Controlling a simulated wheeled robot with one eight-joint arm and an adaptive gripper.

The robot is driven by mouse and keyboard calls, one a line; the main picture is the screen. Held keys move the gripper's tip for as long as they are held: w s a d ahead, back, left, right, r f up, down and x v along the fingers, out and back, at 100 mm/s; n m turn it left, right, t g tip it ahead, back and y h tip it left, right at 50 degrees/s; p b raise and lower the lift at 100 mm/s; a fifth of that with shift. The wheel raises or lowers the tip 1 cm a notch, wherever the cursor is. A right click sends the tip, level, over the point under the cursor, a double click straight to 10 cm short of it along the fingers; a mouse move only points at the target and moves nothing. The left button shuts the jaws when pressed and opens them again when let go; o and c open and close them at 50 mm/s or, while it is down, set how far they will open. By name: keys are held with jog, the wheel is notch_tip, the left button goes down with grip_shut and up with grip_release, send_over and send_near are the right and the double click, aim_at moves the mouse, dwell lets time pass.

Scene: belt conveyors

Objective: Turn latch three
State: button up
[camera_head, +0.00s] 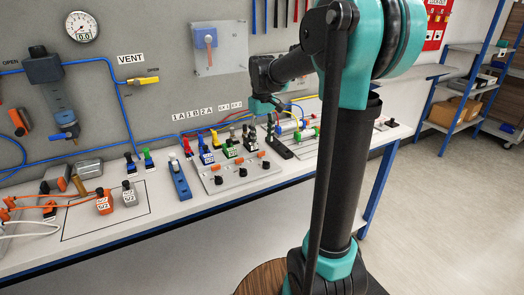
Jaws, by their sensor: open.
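A light grey panel (235,182) lies on the bench, with a row of three small black knobs along its front: left (217,180), middle (243,172) and right (266,165). Small orange parts sit behind these knobs. I cannot read any number on them, so I cannot tell which is latch three. My arm reaches over the bench from the right. My gripper (263,112) is small and dark, above the back of the panel near its right end. It appears apart from the knobs. Its fingertips are hard to make out.
Blue, green and dark toggle-like parts (206,152) stand upright behind the knobs. A blue block (180,180) is left of the panel. Cylinders and hoses (288,127) crowd the right. Orange and grey tagged devices (104,203) lie left. The bench's front edge (150,228) is clear.

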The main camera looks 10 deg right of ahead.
aim_at(262, 152)
notch_tip(262, 152, down, 6)
jog(key=shift+r, duration=0.15)
dwell(0.3)
grip_shut()
jog(key=shift+n, duration=1.5)
grip_release()
